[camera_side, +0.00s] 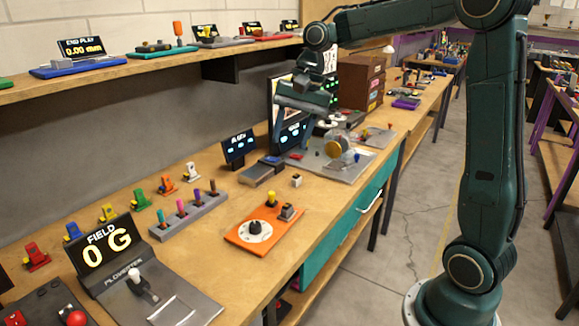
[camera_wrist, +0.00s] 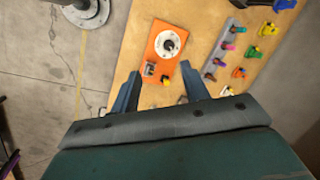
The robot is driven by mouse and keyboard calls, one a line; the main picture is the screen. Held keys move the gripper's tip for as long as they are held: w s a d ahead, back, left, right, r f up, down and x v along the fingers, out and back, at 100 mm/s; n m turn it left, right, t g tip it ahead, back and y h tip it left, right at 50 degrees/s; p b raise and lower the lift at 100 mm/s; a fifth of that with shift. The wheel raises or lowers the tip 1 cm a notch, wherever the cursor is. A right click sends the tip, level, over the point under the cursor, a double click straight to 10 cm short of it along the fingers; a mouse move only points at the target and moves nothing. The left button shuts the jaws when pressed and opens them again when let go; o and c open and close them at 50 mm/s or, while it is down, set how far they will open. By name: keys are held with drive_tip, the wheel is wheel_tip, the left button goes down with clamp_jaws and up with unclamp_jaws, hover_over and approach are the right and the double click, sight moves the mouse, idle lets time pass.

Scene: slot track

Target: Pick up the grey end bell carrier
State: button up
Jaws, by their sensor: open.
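A pale grey carrier (camera_side: 191,172) stands on the bench at the far end of a row of coloured carriers, beyond the orange one. It looks like the grey end bell carrier, but it is too small to be sure.
The orange plate (camera_side: 238,238) bears a dial, a yellow knob and a grey block. A grey rack (camera_side: 160,233) of coloured pegs lies beside the carriers. A small whitish block (camera_side: 296,180), a display (camera_side: 238,147) and a field meter (camera_side: 115,255) stand nearby. A shelf (camera_side: 140,68) runs above the back.

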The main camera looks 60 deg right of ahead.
drive_tip(key=w+d+f+m+g+y, duration=0.1)
drive_tip(key=w+d+f+m, duration=0.2)
drive_tip(key=d+f, duration=0.3)
drive_tip(key=w+d+f+m+g+y, duration=0.1)
drive_tip(key=w+d+f+m, duration=0.2)
drive_tip(key=d+f, duration=0.3)
drive_tip(key=shift+w+d+f+m, duration=0.2)
drive_tip(key=shift+d+f+m, duration=0.3)
drive_tip(key=shift+d, duration=0.75)
hover_over(289, 205)
drive_tip(key=d, duration=0.3)
drive_tip(key=shift+s+a+f, duration=0.1)
drive_tip(key=shift+f, duration=1.85)
drive_tip(key=shift+a+f, duration=0.1)
drive_tip(key=shift+f, duration=1.8)
drive_tip(key=shift+x, duration=2.6)
